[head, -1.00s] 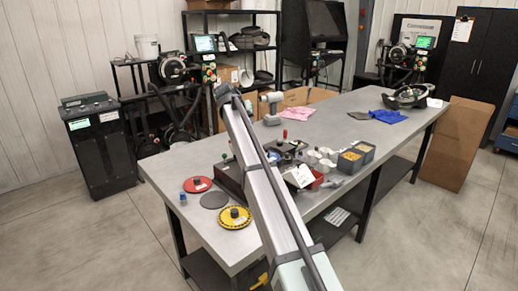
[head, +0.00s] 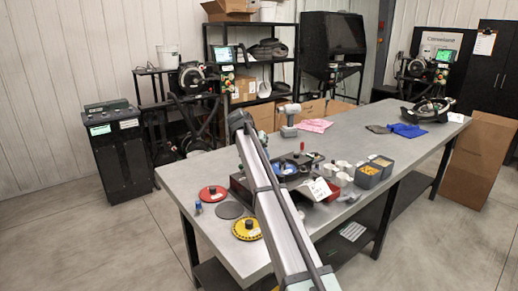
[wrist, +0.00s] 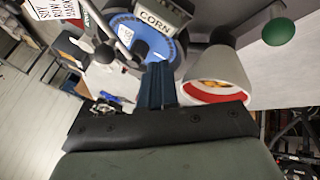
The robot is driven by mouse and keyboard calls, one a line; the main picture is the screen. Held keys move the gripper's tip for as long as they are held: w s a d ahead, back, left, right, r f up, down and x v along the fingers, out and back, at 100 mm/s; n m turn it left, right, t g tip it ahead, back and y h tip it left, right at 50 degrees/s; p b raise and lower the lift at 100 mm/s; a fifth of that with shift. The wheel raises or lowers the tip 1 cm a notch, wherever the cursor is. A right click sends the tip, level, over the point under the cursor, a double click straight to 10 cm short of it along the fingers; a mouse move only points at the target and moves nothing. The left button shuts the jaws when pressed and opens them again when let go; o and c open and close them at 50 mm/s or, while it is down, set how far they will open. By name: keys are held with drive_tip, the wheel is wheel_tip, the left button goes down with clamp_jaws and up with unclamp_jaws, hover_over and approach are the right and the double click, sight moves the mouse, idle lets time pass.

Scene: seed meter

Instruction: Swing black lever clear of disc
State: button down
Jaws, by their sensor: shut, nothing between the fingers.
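In the wrist view, the blue disc (wrist: 150,42) sits in a dark seed meter, under a block labelled CORN (wrist: 158,14). A thin lever with a dark ball knob (wrist: 104,53) crosses the disc's left side; whether its tip touches the disc is unclear. My gripper (wrist: 158,68) is shut and empty, its dark blue fingers pointing at the disc's lower edge, to the right of the knob. The gap between fingers and disc is hard to judge. In the head view the blue disc (head: 285,168) shows on the bench, and my gripper is not visible there.
A white cup with a red and orange inside (wrist: 215,80) is close to the right of my fingers. A green ball knob (wrist: 278,32) stands farther right. Red (head: 213,192) and yellow (head: 246,229) discs lie on the bench (head: 370,135), whose far right half is mostly clear.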

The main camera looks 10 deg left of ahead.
drive_tip(key=d, duration=0.1)
drive_tip(key=d+f, duration=0.2)
drive_tip(key=shift+w, duration=0.25)
drive_tip(key=shift+w+d+f, duration=0.1)
drive_tip(key=shift+d, duration=0.75)
drive_tip(key=shift+w+d, duration=0.15)
drive_tip(key=shift+d, duration=0.55)
drive_tip(key=shift+a, duration=0.1)
